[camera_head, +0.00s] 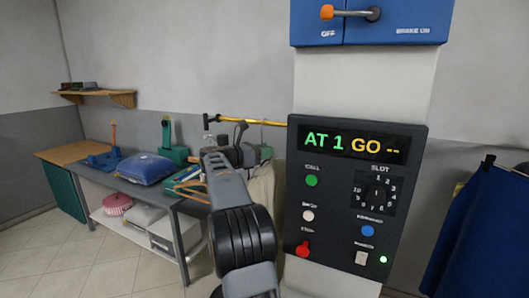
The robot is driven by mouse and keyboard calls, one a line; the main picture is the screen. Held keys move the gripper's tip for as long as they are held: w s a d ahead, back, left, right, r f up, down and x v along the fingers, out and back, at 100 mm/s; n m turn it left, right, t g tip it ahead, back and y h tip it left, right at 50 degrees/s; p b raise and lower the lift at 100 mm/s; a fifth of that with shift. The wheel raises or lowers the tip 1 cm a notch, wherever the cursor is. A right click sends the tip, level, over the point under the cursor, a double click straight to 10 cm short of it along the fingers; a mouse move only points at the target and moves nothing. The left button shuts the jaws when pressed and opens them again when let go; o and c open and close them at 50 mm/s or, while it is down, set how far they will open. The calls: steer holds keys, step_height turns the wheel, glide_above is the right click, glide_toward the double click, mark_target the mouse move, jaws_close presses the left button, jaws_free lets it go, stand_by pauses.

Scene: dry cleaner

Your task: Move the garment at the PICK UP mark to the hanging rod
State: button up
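A control panel (330,215) on a pale column fills the right middle. Its display (355,143) reads "AT 1 GO --". It has a green CALL button (311,181), a white button, a red button, a blue button and a SLOT dial (377,193). A yellow rod (268,123) shows left of the panel. A pale cloth (264,188) is below it, partly hidden by my arm and the panel. My gripper (248,153) is beside the panel's left edge, its fingers unclear. A dark blue garment (475,235) is at the far right. No PICK UP mark is readable.
A workbench (128,188) at left bears a blue folded item (146,168) and tools, with a red-and-white bundle on its lower shelf. A blue box (395,25) with an orange-tipped lever is above the panel. Floor (70,255) at front left is clear.

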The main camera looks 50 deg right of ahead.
steer(key=o, duration=0.5)
steer(key=shift+o, duration=0.2)
steer(key=shift+a+f, duration=0.1)
steer(key=b+v, duration=0.3)
steer(key=v, duration=1)
steer(key=shift+a+b, duration=0.3)
steer(key=shift+a, duration=0.05)
steer(key=s+a+b, duration=0.4)
steer(key=a+b, duration=0.4)
steer(key=a, duration=0.7)
steer(key=shift+b, duration=0.3)
steer(key=shift+s+a, duration=0.15)
